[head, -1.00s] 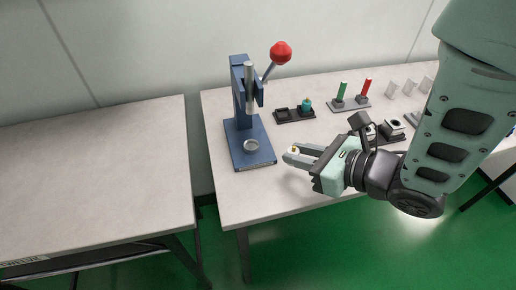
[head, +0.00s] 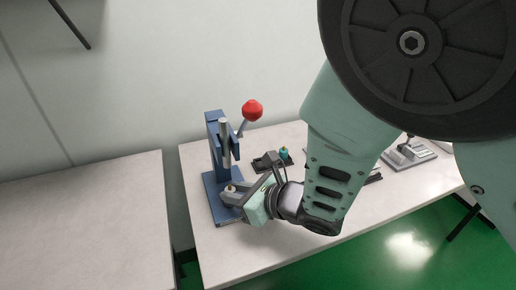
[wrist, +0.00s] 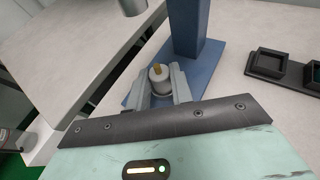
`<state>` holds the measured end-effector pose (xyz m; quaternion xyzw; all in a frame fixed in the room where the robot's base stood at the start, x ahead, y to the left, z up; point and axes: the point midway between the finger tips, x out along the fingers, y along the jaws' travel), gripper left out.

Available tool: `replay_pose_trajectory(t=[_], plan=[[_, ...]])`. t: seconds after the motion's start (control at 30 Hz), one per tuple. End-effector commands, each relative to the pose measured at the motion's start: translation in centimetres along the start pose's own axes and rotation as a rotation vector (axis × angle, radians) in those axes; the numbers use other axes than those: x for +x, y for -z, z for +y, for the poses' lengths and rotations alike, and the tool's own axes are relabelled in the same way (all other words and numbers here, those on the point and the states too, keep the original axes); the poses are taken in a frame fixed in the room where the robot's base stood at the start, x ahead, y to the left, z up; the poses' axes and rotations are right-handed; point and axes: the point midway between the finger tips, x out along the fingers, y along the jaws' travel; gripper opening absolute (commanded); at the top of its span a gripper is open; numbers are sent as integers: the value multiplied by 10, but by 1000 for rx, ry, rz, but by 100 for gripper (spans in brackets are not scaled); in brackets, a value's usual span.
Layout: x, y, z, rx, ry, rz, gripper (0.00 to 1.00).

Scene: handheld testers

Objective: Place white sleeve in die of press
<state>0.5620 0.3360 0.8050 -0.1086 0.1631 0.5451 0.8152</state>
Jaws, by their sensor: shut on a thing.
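The blue press (head: 216,150) stands on the table with a silver ram (head: 225,140) and a red-knobbed lever (head: 252,110). My gripper (head: 230,192) reaches over the press base from the right. In the wrist view its fingers are shut on the white sleeve (wrist: 160,80), which looks upright, with a brass-coloured piece (wrist: 157,69) showing at its top. The press base (wrist: 205,85) and column (wrist: 187,30) lie behind the fingers. The die is hidden by the gripper and sleeve. I cannot tell whether the sleeve touches it.
The silver ram also shows at the top of the wrist view (wrist: 132,6). A dark two-pocket tray (head: 270,161) with a teal part (head: 283,153) stands right of the press. A grey fixture (head: 408,155) is farther right. The separate left table (head: 85,220) is bare.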

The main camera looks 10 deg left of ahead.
Motion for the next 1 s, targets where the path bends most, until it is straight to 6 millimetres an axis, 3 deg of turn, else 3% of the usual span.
replay_pose_trajectory(t=[0.37, 0.4, 0.47, 0.5, 0.87, 1.0], plan=[[2, 5, 0, 0, 0, -2, 1], [2, 5, 0, 0, 0, -2, 25], [2, 4, 0, 0, 0, -2, 42], [2, 4, 0, 0, 0, -2, 44], [-1, 0, 0, 0, 1, -1, 44], [-22, 2, 0, 2, 1, -1, 44]])
